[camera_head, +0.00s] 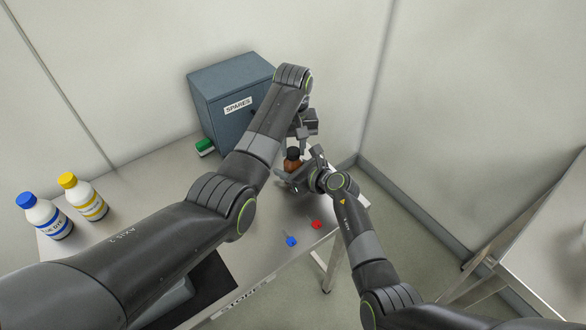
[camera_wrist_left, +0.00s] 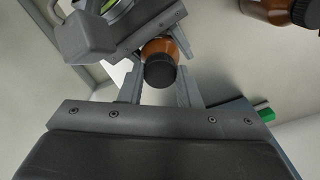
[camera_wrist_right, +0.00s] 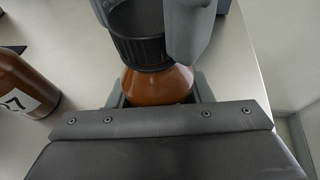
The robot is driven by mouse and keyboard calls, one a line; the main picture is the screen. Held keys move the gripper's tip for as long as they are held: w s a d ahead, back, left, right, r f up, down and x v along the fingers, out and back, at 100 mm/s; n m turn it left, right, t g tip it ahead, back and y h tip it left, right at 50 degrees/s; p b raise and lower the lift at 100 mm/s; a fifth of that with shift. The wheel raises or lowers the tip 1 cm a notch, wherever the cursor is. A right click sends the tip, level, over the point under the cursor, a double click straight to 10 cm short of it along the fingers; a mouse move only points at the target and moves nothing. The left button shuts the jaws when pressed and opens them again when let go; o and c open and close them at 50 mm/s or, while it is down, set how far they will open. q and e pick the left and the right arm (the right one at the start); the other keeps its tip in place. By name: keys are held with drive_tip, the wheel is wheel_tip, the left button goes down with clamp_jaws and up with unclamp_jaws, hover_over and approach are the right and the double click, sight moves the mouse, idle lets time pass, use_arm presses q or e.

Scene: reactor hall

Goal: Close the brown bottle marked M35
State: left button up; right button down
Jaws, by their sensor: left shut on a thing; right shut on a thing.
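A brown bottle (camera_head: 293,163) with a black cap (camera_wrist_right: 140,48) is between my two grippers above the table's far right part. My right gripper (camera_wrist_right: 155,95) is shut on the bottle's body, which shows in the right wrist view (camera_wrist_right: 155,85). My left gripper (camera_wrist_left: 160,85) is shut on the black cap, seen between its fingers in the left wrist view (camera_wrist_left: 160,72). The cap sits at the bottle's neck with no gap visible; I cannot tell how tight it is. The bottle's marking is hidden.
A second brown bottle (camera_wrist_right: 22,88) with a partly visible label stands close by. A grey SPARES box (camera_head: 228,105) and a green item (camera_head: 205,146) are behind. Blue-capped (camera_head: 45,218) and yellow-capped (camera_head: 83,198) white bottles stand left. Small red (camera_head: 316,224) and blue (camera_head: 291,241) items lie near the front edge.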

use_arm(q)
drive_tip(key=m, duration=0.6)
drive_tip(key=shift+m, duration=0.4)
drive_tip(key=o, duration=1.2)
wheel_tip(320, 180, up, 8)
drive_tip(key=shift+f, duration=0.25)
use_arm(e)
drive_tip(key=c, duration=0.6)
unclamp_jaws()
drive_tip(key=shift+c, duration=0.2)
drive_tip(key=shift+d, duration=0.1)
